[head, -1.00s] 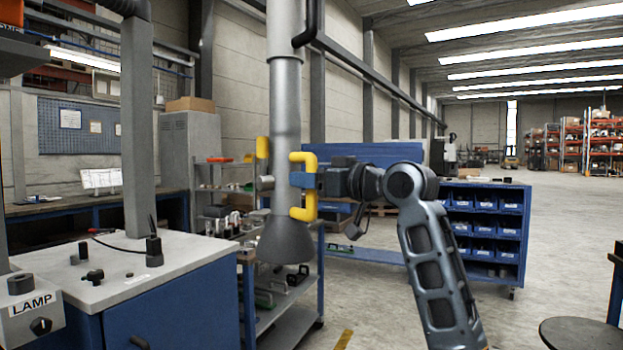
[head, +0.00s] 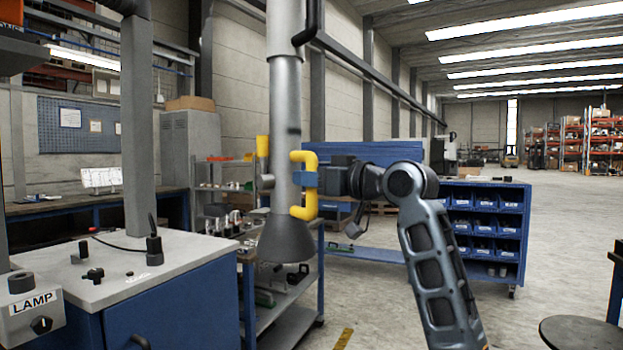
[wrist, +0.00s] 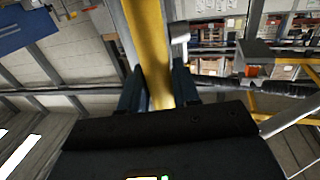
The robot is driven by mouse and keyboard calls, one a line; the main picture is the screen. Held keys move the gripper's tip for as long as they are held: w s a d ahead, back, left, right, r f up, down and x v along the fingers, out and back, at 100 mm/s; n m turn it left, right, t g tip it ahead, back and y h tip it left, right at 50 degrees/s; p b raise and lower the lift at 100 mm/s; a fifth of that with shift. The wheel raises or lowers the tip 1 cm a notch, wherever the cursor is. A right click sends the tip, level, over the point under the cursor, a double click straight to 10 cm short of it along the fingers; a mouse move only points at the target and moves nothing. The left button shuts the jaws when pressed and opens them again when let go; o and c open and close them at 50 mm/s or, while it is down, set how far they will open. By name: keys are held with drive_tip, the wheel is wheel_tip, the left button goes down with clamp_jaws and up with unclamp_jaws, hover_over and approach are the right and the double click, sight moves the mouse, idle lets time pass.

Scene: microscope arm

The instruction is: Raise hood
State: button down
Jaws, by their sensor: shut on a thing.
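The hood (head: 285,239) is a dark grey cone at the lower end of a grey vertical duct (head: 286,120). A yellow C-shaped handle (head: 297,212) stands on the duct's right side, above the hood. My gripper (head: 309,179) comes from the right and is shut on the upright bar of this handle. In the wrist view the yellow bar (wrist: 148,40) runs between the two dark fingers (wrist: 158,88). A second yellow piece (head: 262,146) shows on the duct's left side. The hood hangs clear of the bench; its opening faces down.
A blue cabinet (head: 175,305) with a grey top, small knobs and a post stands at the left. A LAMP switch box (head: 38,312) is at the lower left. A shelf cart (head: 300,325) stands below the hood. A blue bin rack (head: 485,225) is behind my arm.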

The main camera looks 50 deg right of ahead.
wheel_tip(320, 180, up, 16)
drive_tip(key=p, duration=1)
drive_tip(key=shift+f, duration=0.15)
drive_tip(key=c, duration=1.1)
unclamp_jaws()
drive_tip(key=shift+o, duration=0.8)
drive_tip(key=shift+f, duration=0.1)
drive_tip(key=shift+s, duration=0.25)
drive_tip(key=s+b, duration=0.2)
drive_tip(key=s, duration=0.5)
drive_tip(key=shift+s+d, duration=0.15)
drive_tip(key=shift+s, duration=0.05)
